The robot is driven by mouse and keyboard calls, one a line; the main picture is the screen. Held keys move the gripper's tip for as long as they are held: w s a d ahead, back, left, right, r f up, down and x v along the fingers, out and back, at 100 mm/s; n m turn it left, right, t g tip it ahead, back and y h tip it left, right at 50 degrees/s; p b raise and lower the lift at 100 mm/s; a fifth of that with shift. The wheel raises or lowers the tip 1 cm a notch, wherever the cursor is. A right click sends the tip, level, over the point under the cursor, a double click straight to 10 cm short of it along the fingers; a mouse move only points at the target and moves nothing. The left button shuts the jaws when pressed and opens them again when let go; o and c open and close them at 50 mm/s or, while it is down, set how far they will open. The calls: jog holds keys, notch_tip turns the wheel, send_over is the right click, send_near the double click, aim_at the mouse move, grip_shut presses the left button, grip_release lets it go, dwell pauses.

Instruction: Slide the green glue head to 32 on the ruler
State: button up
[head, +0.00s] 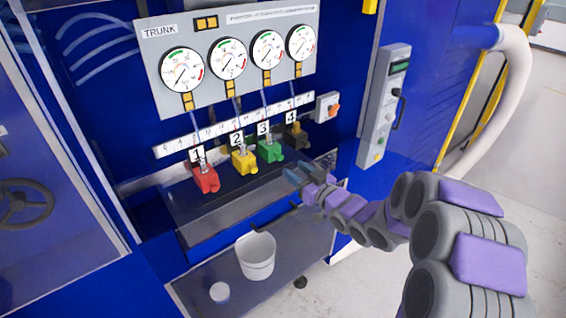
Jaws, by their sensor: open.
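The green glue head (270,151) is the block under label 3, on the rail below the white ruler (228,126). It sits between the yellow head (244,161) and the black head (297,137). The ruler's numbers are too small to read surely. My gripper (290,173) is open, to the right of and a little below the green head, in front of the dark shelf. It appears apart from the green head, and nothing shows between its fingers.
The red head (205,179) is at the left under label 1. Gauges (228,60) hang above the ruler. A switch box (327,107) is at the ruler's right end. A white bucket (256,256) and a small white lid (220,292) are below. A control panel (383,105) stands at right.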

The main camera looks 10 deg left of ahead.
aim_at(281, 158)
jog(key=b+x, duration=0.1)
jog(key=x, duration=0.6)
jog(key=shift+c, duration=0.5)
grip_shut()
